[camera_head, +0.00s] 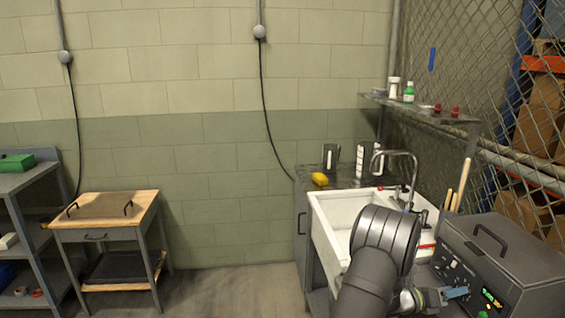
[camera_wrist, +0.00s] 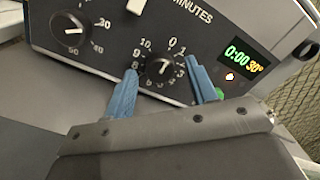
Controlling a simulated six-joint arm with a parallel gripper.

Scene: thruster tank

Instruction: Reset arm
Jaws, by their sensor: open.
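My gripper (camera_wrist: 162,66) is open, with its two blue fingers on either side of the black minutes knob (camera_wrist: 161,68) on a dark control panel. I cannot tell whether the fingers touch the knob. In the head view my gripper (camera_head: 456,292) is at the lower right, in front of the panel of a grey machine (camera_head: 520,262) with a lid handle. The display (camera_wrist: 243,60) reads 0:00 and 30°. A green button (camera_wrist: 219,93) is partly hidden behind the right finger.
A second knob (camera_wrist: 71,29) is left of the minutes knob. A white sink (camera_head: 335,222) with a tap (camera_head: 402,156) stands beside the machine, behind my arm. A shelf (camera_head: 425,113) with bottles is above. A wooden-topped table (camera_head: 140,208) is at the left, with open floor between.

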